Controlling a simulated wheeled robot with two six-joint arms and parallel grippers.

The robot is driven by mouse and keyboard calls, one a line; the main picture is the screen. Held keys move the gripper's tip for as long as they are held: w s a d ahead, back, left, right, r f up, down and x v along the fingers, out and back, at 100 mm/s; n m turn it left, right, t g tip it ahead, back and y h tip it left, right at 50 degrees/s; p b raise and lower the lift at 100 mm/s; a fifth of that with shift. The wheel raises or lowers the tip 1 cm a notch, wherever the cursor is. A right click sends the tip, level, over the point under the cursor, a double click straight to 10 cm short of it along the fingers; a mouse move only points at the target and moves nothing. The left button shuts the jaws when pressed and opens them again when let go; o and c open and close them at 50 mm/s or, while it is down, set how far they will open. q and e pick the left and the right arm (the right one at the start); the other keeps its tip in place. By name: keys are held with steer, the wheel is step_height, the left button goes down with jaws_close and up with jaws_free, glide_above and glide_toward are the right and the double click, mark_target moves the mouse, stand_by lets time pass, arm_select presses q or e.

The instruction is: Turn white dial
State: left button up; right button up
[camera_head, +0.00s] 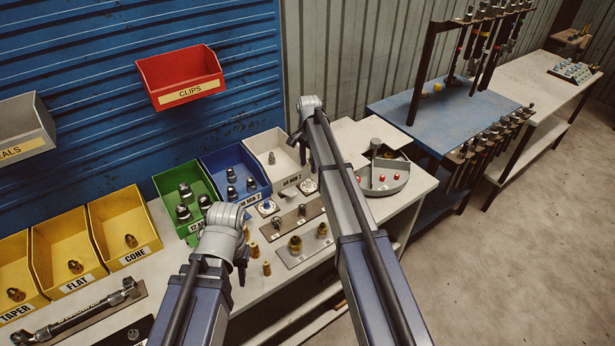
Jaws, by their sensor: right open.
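I cannot clearly pick out the white dial. Two small white square pieces with round centres lie on the bench, one in front of the blue bin (267,208) and one in front of the white bin (308,186); they are too small to tell what they are. The grey crimper (388,178) with red buttons stands at the bench's right end, partly behind my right arm. My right gripper (297,140) is open, small and dark above the white bin, left of the crimper. My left gripper (242,262) hangs over the bench near brass fittings; its fingers are mostly hidden.
Yellow bins (120,225), a green bin (183,196), a blue bin (235,174) and a white bin (272,160) line the bench's back. A hose assembly (85,318) lies front left. A red clips bin (180,78) hangs on the wall. A hose rack (470,50) stands right.

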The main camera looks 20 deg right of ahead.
mark_target(309, 180)
arm_select(q)
steer(key=shift+f+b, duration=3.85)
steer(key=shift+f, duration=0.05)
arm_select(e)
steer(key=shift+f, duration=3.95)
steer(key=shift+r, duration=0.1)
jaws_close()
